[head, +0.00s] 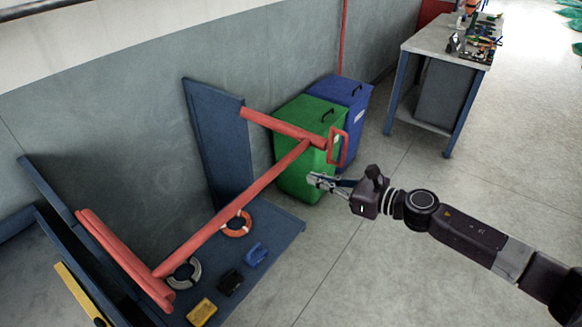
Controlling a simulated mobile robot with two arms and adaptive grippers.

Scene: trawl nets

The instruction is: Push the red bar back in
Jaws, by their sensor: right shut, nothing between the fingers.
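The red bar (232,206) is a long red tube running slantwise above a low blue platform. Its far end meets a shorter red tube (283,127) that comes from an upright blue panel, with a red loop handle (341,148) at that corner. Its near end meets more red tubes (123,262) at the lower left. My left gripper is not in view.
The blue platform (285,236) holds an orange ring (237,223), a grey ring (186,273) and small yellow, black and blue items. Green (296,178) and blue bins (352,98) stand behind the handle. A workbench (424,47) stands back right. The floor between is clear.

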